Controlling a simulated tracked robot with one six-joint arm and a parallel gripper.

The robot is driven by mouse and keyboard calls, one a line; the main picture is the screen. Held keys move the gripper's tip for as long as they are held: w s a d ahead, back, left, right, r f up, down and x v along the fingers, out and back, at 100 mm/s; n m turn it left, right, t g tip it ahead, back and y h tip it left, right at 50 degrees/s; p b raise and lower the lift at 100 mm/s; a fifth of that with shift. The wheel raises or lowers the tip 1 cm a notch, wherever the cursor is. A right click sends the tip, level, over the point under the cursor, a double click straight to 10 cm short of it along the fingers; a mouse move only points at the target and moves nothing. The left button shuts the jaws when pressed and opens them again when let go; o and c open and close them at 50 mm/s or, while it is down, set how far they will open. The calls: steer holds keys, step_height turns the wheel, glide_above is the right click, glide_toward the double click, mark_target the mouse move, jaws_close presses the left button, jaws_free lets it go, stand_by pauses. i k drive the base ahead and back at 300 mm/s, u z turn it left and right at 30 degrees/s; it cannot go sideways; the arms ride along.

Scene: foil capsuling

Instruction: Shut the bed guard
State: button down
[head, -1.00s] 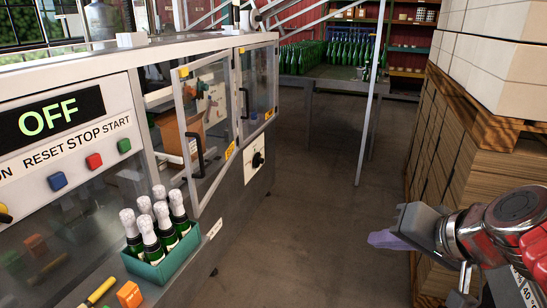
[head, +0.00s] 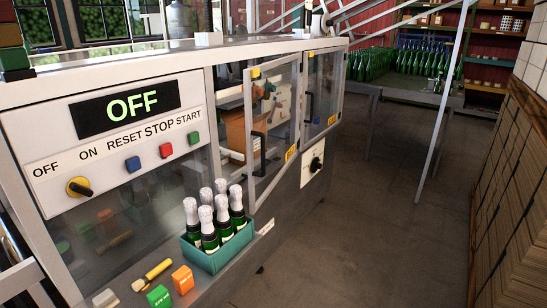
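The bed guard (head: 271,131) is a framed clear door on the machine's side, with a black handle (head: 259,146) and yellow labels. It stands swung outward, ajar, with a gap at its left edge showing an orange-brown part (head: 236,131) inside. Beside it to the right, a second clear guard door (head: 321,91) with a black handle looks shut. The machine's display (head: 127,105) reads OFF, above a yellow-and-black knob (head: 79,187) and blue, red and green buttons. My gripper is out of view now.
A teal crate (head: 222,258) of foil-topped bottles stands on a ledge below the open guard. A brush (head: 152,274) and small green and orange boxes (head: 182,279) lie nearby. The floor (head: 375,220) between is clear.

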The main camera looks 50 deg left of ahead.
mark_target(254, 72)
steer(key=z, duration=0.05)
steer(key=i, duration=1.3)
steer(key=u, duration=3.4)
